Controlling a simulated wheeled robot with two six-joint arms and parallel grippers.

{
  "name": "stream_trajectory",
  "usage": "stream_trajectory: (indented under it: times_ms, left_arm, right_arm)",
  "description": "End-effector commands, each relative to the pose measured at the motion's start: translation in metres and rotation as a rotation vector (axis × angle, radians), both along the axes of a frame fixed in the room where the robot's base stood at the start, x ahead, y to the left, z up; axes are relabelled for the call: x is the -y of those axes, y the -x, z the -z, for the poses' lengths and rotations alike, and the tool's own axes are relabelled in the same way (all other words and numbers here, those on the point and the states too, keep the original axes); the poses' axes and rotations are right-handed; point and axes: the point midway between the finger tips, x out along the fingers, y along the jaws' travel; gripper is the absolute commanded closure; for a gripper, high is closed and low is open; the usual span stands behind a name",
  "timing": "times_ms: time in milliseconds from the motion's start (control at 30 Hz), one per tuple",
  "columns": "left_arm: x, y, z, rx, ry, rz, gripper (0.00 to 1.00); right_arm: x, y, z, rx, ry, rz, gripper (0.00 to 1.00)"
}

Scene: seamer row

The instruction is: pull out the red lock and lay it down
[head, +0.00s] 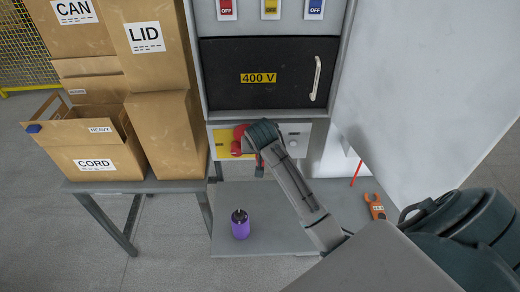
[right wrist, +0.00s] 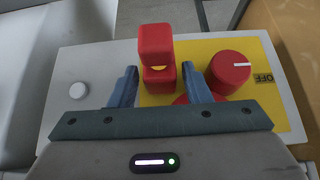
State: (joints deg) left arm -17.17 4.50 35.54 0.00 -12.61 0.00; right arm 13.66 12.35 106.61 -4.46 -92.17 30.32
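The red lock (right wrist: 155,42) appears in the right wrist view as a red block with a second red block just below it, on the grey and yellow switch panel (right wrist: 107,58). My right gripper (right wrist: 159,80) has its two blue fingers apart, one on each side of the lower red block, with narrow gaps visible. A round red knob (right wrist: 230,72) marked OFF is right of the fingers. In the head view my right gripper (head: 258,145) is at the panel, and its wrist hides most of the lock and its own fingers. My left gripper is not in view.
A lower grey shelf (head: 270,195) holds a purple bottle (head: 240,224) and an orange clamp meter (head: 375,206). Cardboard boxes (head: 115,155) stand on a table at left. A black 400 V door (head: 270,90) is above the panel. The shelf between bottle and meter is partly covered by my arm.

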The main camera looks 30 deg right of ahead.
Motion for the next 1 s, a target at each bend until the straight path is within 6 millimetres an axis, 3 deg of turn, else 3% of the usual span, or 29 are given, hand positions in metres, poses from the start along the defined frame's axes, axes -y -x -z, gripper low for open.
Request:
stream_trajectory:
  times_ms: [33,200,1000]
  left_arm:
    - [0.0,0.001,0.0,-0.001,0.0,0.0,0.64]
    - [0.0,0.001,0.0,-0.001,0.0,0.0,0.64]
    - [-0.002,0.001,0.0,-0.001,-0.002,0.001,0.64]
  right_arm:
    - [0.0,0.0,0.0,0.0,0.0,0.0,0.67]
    - [0.0,0.0,0.0,0.0,0.0,0.0,0.96]
    - [-0.011,0.018,0.0,0.0,0.0,-0.001,0.96]
